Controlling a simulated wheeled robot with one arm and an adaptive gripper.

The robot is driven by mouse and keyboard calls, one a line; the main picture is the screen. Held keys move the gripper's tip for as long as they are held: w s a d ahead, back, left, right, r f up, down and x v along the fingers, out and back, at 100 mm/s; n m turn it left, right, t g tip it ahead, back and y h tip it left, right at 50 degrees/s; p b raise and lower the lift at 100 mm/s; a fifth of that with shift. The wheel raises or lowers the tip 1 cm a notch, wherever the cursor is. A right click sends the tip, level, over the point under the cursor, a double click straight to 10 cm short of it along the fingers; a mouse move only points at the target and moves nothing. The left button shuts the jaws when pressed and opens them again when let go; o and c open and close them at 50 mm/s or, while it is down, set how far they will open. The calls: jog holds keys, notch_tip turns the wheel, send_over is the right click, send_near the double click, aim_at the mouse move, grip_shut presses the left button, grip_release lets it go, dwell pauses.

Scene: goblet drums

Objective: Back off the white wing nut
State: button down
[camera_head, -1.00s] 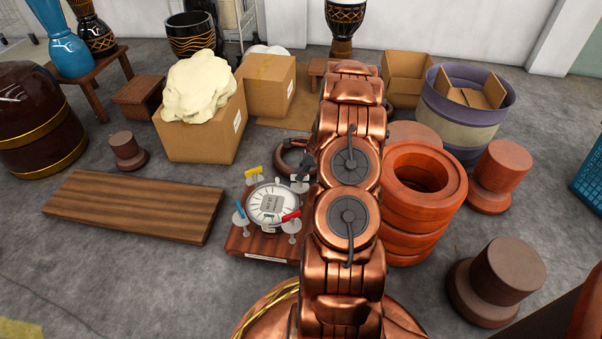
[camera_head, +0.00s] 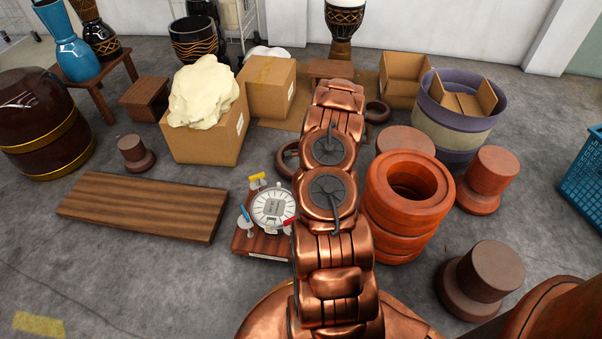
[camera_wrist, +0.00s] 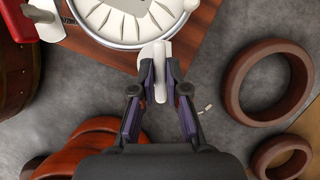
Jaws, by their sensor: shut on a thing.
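The white wing nut (camera_wrist: 160,72) is in the wrist view, at the rim of a round dial-like piece with a metal hoop (camera_wrist: 126,12). My gripper (camera_wrist: 160,78) has its two dark fingers closed on either side of it, near the edge of the wooden base. In the head view my arm hides the white wing nut and the gripper. The dial piece (camera_head: 270,207) sits on the wooden base (camera_head: 262,243) there, with a yellow wing nut (camera_head: 257,179), a blue wing nut (camera_head: 245,214) and a red wing nut (camera_head: 288,222) around it. The red one also shows in the wrist view (camera_wrist: 22,14).
A wooden board (camera_head: 140,207) lies left of the base. Stacked orange rings (camera_head: 408,205) stand right of my arm. Brown rings (camera_wrist: 270,82) lie on the floor beside the base. Cardboard boxes (camera_head: 205,138) stand behind. Grey floor is open at front left.

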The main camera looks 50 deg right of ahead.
jog(key=n+g+p, duration=0.1)
jog(key=n+p, duration=0.1)
jog(key=n, duration=0.2)
jog(key=shift+y, duration=0.4)
jog(key=n+g, duration=0.1)
jog(key=n, duration=0.1)
jog(key=n+g+p, duration=0.1)
jog(key=n, duration=0.2)
jog(key=shift+w+g, duration=0.1)
jog(key=shift+g, duration=0.2)
jog(key=n+g, duration=0.1)
jog(key=n, duration=0.2)
jog(key=n+h+p, duration=0.1)
jog(key=n, duration=0.1)
jog(key=shift+w+n+g, duration=0.1)
jog(key=shift+n+g, duration=0.3)
jog(key=n+h+p, duration=0.1)
jog(key=n, duration=0.1)
jog(key=n+g+h, duration=0.1)
jog(key=n, duration=0.1)
jog(key=shift+a+n+p, duration=0.15)
jog(key=shift+n+p, duration=0.2)
jog(key=shift+n, duration=0.05)
jog(key=shift+w+n, duration=0.1)
jog(key=shift+n, duration=0.2)
jog(key=c, duration=1.2)
grip_release()
